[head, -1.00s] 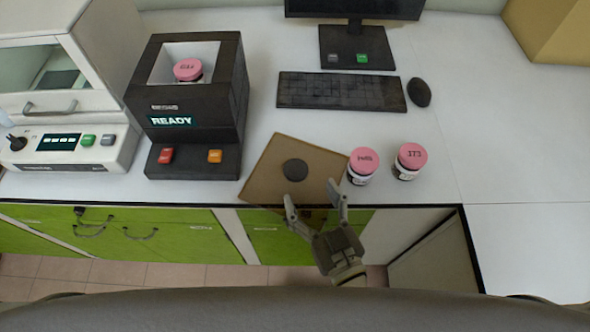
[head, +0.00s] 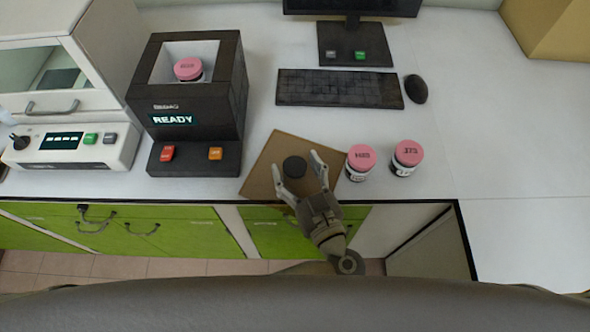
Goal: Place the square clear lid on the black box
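The square clear lid (head: 262,172) looks tinted brown and lies flat near the front edge of the counter. It has a round dark knob (head: 294,167) in its middle. I cannot tell whether the fingers touch the knob. The black box (head: 229,83) stands to the left with its top open and a READY display on its front. A pink-capped jar (head: 188,69) sits inside it.
Two pink-capped jars (head: 361,160) (head: 407,156) stand just right of the lid. A keyboard (head: 339,88), a mouse (head: 416,89) and a monitor (head: 352,7) are behind. A white machine (head: 72,135) stands at the far left. The counter's right side is clear.

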